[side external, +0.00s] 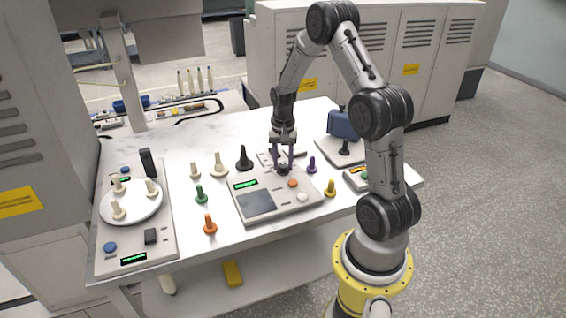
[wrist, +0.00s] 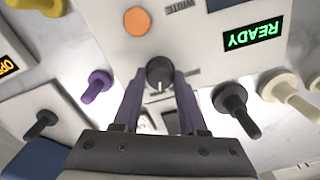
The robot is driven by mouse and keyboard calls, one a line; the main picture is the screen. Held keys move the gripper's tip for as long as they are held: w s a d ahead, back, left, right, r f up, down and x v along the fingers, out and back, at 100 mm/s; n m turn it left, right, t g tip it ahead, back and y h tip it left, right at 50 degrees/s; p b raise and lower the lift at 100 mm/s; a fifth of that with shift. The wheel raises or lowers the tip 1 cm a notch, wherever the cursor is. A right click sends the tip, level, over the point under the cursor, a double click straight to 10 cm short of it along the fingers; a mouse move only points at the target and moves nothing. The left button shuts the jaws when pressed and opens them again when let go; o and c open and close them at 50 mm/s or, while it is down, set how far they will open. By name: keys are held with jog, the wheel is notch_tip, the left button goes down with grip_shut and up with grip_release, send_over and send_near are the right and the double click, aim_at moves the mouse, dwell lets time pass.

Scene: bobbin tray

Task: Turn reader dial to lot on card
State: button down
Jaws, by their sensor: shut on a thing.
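The reader (side external: 240,212) is a light grey box in the middle of the table in the side view, with a green display (side external: 245,184), a dark pad and an orange button. The display reads READY, upside down, in the wrist view (wrist: 256,37). The dark round dial (wrist: 160,70) has a pale pointer line on the side facing my gripper. My gripper (wrist: 162,84) has its purple fingers shut on the dial, one on each side; it also shows in the side view (side external: 283,166). A pale card-like piece (wrist: 146,122) lies partly hidden behind the fingers; I cannot read its lot.
Several bobbins stand around the reader, including purple (side external: 312,165), black (side external: 244,158), green (side external: 200,194), orange (side external: 210,224) and yellow (side external: 330,188). A machine with a round white plate (side external: 145,206) is at left. A blue device (side external: 343,124) stands back right.

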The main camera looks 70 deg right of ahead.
aim_at(283, 165)
jog(key=shift+r, duration=0.1)
jog(key=shift+c, duration=2.2)
grip_release()
notch_tip(283, 165, up, 14)
